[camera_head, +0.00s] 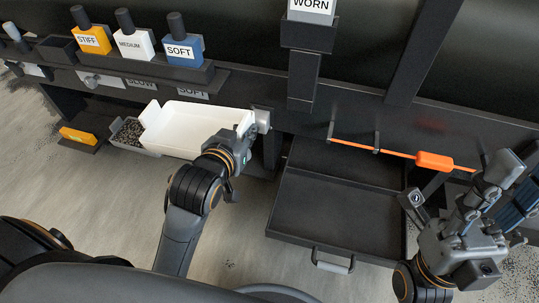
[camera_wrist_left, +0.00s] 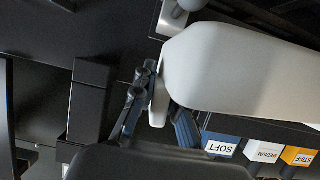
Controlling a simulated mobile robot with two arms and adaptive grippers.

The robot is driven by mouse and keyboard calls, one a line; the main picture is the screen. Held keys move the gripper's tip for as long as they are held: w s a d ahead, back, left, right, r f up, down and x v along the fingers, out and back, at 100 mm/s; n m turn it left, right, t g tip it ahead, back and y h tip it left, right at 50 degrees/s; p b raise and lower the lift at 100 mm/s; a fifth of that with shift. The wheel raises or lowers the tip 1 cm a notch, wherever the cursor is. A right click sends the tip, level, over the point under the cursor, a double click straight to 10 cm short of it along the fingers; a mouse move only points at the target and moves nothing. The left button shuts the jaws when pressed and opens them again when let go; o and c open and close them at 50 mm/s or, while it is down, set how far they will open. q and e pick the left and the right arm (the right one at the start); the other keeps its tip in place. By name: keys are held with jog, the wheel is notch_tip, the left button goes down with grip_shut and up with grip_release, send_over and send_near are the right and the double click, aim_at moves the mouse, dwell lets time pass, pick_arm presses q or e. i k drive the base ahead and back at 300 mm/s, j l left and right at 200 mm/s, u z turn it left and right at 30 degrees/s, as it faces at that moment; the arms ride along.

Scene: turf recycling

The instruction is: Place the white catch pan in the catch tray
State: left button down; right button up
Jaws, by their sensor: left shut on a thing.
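The white catch pan (camera_head: 190,128) is a shallow, open, empty pan at the left centre of the head view, level or nearly so. My left gripper (camera_head: 241,140) is shut on its right end wall. In the left wrist view the pan (camera_wrist_left: 240,72) fills the upper right, and the fingers of my left gripper (camera_wrist_left: 157,100) close on its edge. A black, empty tray (camera_head: 335,215) with a front handle sits to the right of the pan, apart from it; it looks like the catch tray. My right gripper (camera_head: 490,195) is at the far right; its jaw opening is unclear.
A grey bin (camera_head: 128,134) of dark granules adjoins the pan's left end. Orange, white and blue blocks labelled STIFF (camera_head: 92,40), MEDIUM (camera_head: 134,45) and SOFT (camera_head: 184,51) stand on a shelf behind. An orange rod (camera_head: 400,155) crosses above the black tray's rear. Black posts rise behind.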

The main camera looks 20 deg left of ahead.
aim_at(348, 218)
jog(key=l+u, duration=0.1)
jog(key=l, duration=1.55)
jog(key=i+l, duration=0.2)
jog(key=l, duration=0.2)
